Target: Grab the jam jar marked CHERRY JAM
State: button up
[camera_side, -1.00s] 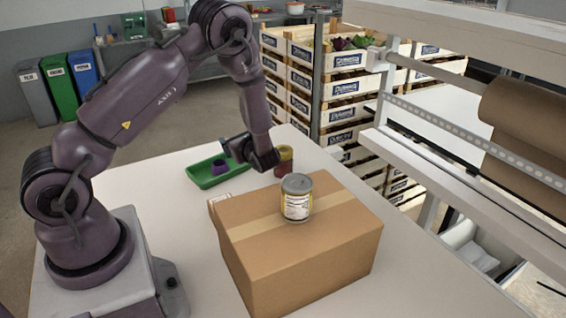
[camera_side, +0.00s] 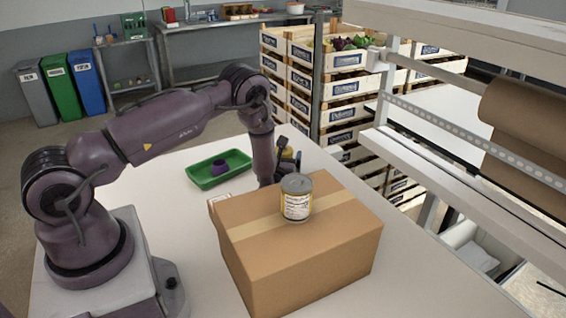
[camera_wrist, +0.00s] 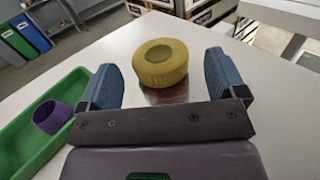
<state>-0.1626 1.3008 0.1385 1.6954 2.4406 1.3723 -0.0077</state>
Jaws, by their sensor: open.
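In the wrist view a jar with a yellow knitted-looking lid (camera_wrist: 160,62) and a dark red body (camera_wrist: 166,95) stands on the white table. It is between and slightly beyond the two blue fingers of my gripper (camera_wrist: 165,82), which are open with a gap on both sides. No label text is readable on it. A grey-lidded can with a white and yellow label (camera_side: 297,199) stands on the box.
The closed cardboard box (camera_side: 300,262) stands on the table in front of my gripper. A green tray (camera_side: 205,183) with a purple cup (camera_side: 219,167) lies to the left. Stacked crates (camera_side: 345,113) stand behind the table's far edge.

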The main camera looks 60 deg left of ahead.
jog(key=shift+x, duration=1.55)
jog(key=shift+c, duration=0.5)
jog(key=c, duration=1.1)
jog(key=shift+r, duration=0.15)
